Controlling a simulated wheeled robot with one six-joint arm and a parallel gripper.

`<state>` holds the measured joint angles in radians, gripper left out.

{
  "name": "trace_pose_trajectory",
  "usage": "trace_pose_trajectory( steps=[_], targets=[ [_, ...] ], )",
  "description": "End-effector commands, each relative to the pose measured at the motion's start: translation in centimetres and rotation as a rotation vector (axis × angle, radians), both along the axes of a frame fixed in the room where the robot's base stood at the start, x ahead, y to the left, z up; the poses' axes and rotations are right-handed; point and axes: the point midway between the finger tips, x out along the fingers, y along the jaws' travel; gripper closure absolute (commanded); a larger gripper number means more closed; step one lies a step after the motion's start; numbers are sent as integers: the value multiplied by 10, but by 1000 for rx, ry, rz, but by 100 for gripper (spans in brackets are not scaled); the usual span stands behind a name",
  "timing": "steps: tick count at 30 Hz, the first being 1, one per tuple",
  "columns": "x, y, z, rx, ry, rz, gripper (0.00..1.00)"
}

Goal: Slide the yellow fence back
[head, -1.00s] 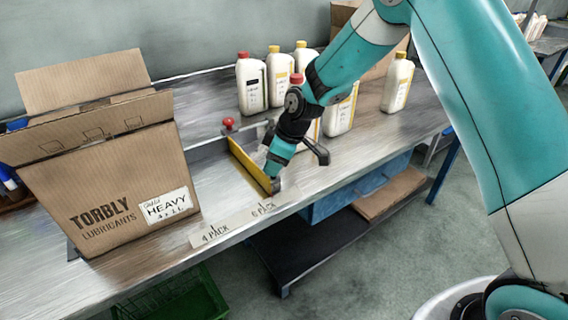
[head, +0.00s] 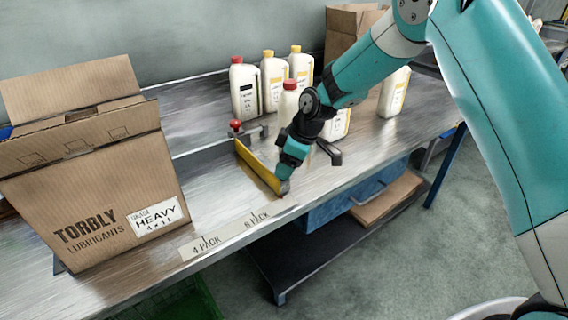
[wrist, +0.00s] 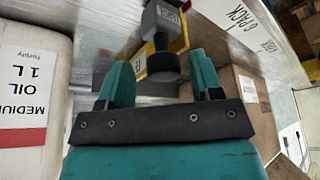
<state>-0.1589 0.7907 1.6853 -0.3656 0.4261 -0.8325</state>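The yellow fence (head: 258,164) stands on the metal bench, running from the red knob (head: 236,126) at its back to the bench's front strip. My gripper (head: 284,186) is low at the fence's front end. In the wrist view, my gripper's two teal fingers (wrist: 162,82) are apart, on either side of the fence's black knob (wrist: 163,66), with a gap visible on each side. Part of the yellow fence (wrist: 142,64) shows beyond them. Whether a finger touches the fence cannot be told.
The Torbly carton (head: 100,200) stands open-topped on the left. A white oil bottle (wrist: 32,105) is close on the wrist view's left; several others (head: 244,88) stand behind. Pack labels (head: 225,236) mark the front edge. The bench between carton and fence is clear.

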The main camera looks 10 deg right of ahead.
Motion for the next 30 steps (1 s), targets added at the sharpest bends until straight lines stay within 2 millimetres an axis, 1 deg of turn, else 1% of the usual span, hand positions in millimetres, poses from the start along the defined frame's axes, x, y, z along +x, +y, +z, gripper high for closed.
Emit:
trace_pose_trajectory(
  steps=[5,7,11,14,18,24,27,30],
  targets=[
    [0,1,1,0,1,3,41],
    [-1,0,4,1,0,2,41],
    [-3,-5,20,2,-2,3,41],
    [-6,-13,40,2,-4,2,41],
    [-12,-26,74,2,-5,2,41],
    [-19,-45,120,0,-5,-1,41],
    [-23,-52,137,1,-3,1,41],
    [-25,-57,150,2,-2,0,41]
  ],
)
